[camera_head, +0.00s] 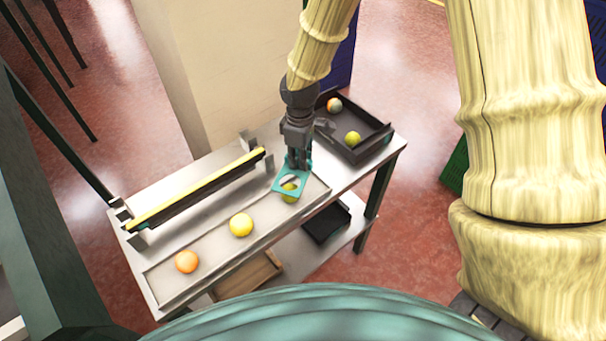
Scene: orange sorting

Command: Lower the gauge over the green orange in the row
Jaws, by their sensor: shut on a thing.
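The teal gauge (306,176) is a flat plate with a hole. My gripper (299,164) is shut on its far edge. The yellow-green orange (289,197) is at the right end of the row, directly under or within the gauge's hole; part of it is hidden by the plate. I cannot tell whether the ring is around it or just above it. A yellow orange (241,224) is in the middle of the row and a deeper orange one (187,261) is at the left end.
The row lies on a shallow light tray (211,247) on the table. A long yellow-topped bar (195,189) stands behind it. A dark crate (371,151) at the right holds two fruits. A wooden box (247,276) and a dark bin (327,223) are on the lower shelf.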

